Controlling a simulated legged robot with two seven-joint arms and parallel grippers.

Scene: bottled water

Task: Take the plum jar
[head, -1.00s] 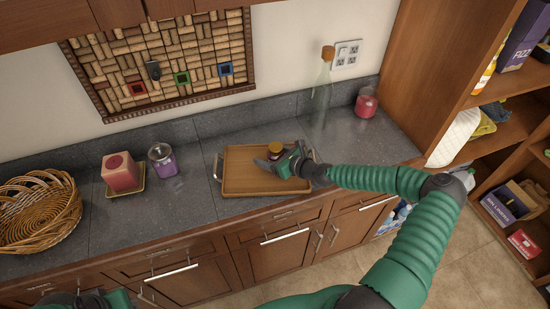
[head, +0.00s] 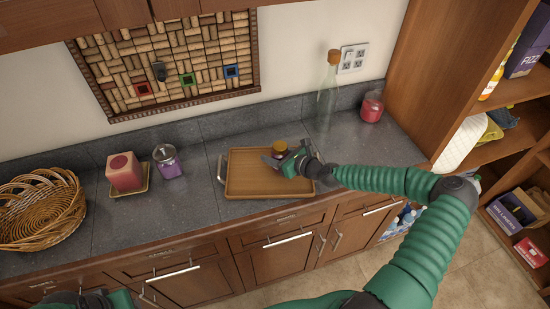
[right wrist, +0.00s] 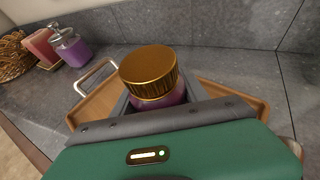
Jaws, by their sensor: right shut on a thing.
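The plum jar, with a gold lid and purple body, shows in the right wrist view (right wrist: 152,80) between the jaws. In the head view the jar (head: 280,146) shows mostly as its lid, at the far side of the wooden tray (head: 245,185). My right gripper (head: 279,158) is shut on the jar, over the tray. I cannot tell whether the jar touches the tray; its lower part is hidden by the gripper. My left gripper is not clearly in view; only dark and green parts of my left arm show at the lower left.
A clear bottle with a cork (head: 328,90) and a red jar (head: 371,106) stand at the back right.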

